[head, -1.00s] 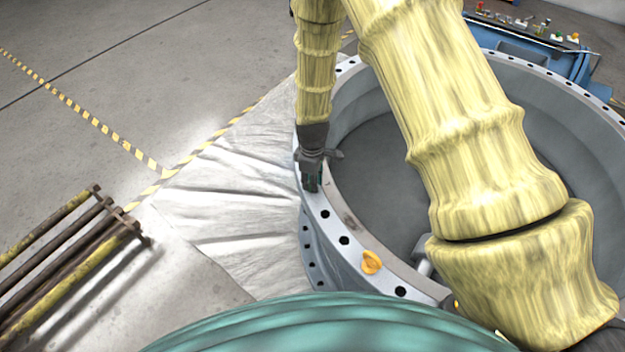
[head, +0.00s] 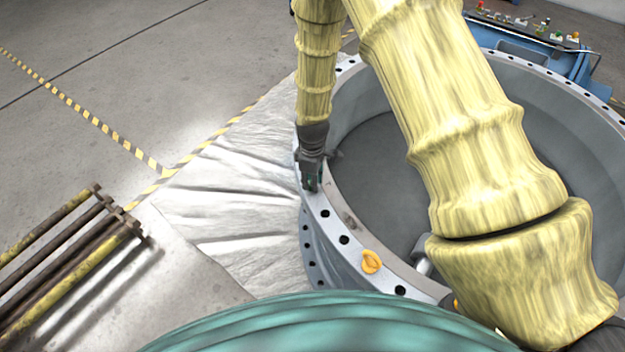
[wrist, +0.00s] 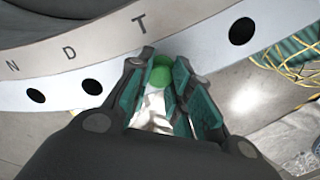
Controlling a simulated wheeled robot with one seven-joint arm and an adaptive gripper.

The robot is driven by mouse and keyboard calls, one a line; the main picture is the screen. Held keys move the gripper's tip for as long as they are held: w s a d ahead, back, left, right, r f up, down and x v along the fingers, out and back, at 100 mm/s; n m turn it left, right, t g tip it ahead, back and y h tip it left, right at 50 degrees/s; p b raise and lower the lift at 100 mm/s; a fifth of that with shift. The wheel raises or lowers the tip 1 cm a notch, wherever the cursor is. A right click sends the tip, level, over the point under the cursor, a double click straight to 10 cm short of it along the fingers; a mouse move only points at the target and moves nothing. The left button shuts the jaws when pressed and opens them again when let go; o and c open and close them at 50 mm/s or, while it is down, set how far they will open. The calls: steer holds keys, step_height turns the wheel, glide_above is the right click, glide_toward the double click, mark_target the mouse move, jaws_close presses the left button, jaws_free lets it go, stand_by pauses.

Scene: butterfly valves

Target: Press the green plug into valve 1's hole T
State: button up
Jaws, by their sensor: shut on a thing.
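The green plug (wrist: 160,74) is between the fingertips of my gripper (wrist: 154,82) in the wrist view, at the flange rim below the letter T. Hole T itself is hidden by the plug and fingers, and I cannot tell whether the plug is in it. The valve flange (wrist: 200,45) is a pale ring stamped N, D and T, with dark open holes under N and D. In the head view my gripper (head: 312,184) is shut, pointing down at the left side of the flange (head: 333,222).
An orange plug (head: 371,262) sits on the near flange. A tray of small coloured parts (head: 525,27) stands on the blue bench at the back right. A rack of rusty bars (head: 75,240) is at the left. Pale sheeting (head: 235,190) covers the floor beside the valve.

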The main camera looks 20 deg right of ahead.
steer(key=shift+f, duration=0.45)
steer(key=o, duration=0.8)
steer(key=shift+o, duration=0.4)
steer(key=o, duration=0.4)
steer(key=shift+r, duration=0.1)
steer(key=shift+r+p, duration=1.85)
steer(key=shift+r, duration=1.1)
